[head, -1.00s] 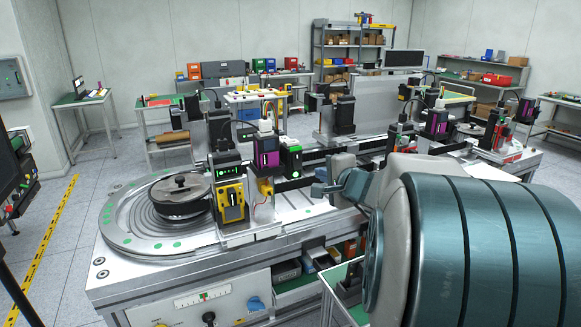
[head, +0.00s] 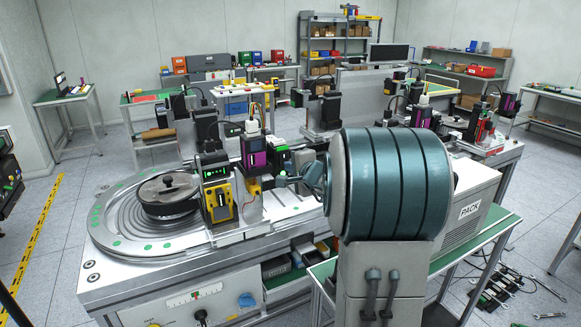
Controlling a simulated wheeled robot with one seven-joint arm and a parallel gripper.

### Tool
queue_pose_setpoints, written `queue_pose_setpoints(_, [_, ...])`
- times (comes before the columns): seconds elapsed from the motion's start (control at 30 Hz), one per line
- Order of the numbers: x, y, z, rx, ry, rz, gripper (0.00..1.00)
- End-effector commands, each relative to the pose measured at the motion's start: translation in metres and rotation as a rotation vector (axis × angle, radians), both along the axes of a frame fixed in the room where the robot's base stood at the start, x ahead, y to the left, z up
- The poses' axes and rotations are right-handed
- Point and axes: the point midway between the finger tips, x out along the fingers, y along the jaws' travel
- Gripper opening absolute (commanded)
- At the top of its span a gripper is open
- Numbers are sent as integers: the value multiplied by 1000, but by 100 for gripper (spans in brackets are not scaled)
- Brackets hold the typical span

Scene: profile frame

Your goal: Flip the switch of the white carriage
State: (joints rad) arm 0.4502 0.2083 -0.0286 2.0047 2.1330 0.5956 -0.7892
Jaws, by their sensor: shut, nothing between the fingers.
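A white carriage (head: 250,208) stands on the near side of the line, just right of a yellow carriage (head: 219,203). A purple and black unit (head: 253,153) is above it, with a yellow-orange part between them. I cannot make out its switch at this size. My gripper (head: 282,179) is shut and empty, pointing left from my large blue-green arm. In the picture it lies just right of the white carriage, below a black unit with a green light. I cannot tell whether it touches anything. My arm hides the line behind it.
A round black-lidded drum (head: 168,193) sits on the turntable at the line's left end. A white box marked PACK (head: 470,211) stands right of my arm on a green-topped table (head: 499,222). Cables and tools lie on the floor at lower right.

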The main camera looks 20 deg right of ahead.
Motion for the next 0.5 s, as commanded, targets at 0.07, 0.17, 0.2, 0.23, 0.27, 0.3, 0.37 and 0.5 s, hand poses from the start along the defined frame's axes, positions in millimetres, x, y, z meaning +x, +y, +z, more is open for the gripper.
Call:
queue_pose_setpoints(0.07, [0, 0, 0, 0, 0, 0, 0])
queue_pose_setpoints(0.17, [0, 0, 0, 0, -1, 0, 0])
queue_pose_setpoints(0.2, [0, 0, -1, 0, -2, 0, 0])
queue_pose_setpoints(0.23, [0, 0, -1, 0, -3, 0, 0])
queue_pose_setpoints(0.27, [0, 0, -1, 0, -4, 0, 0])
queue_pose_setpoints(0.3, [0, 0, -2, 0, -7, 0, 0])
queue_pose_setpoints(0.37, [1, 0, -4, 0, -12, 0, 0])
queue_pose_setpoints(0.5, [2, 0, -8, 0, -34, 0, 0])
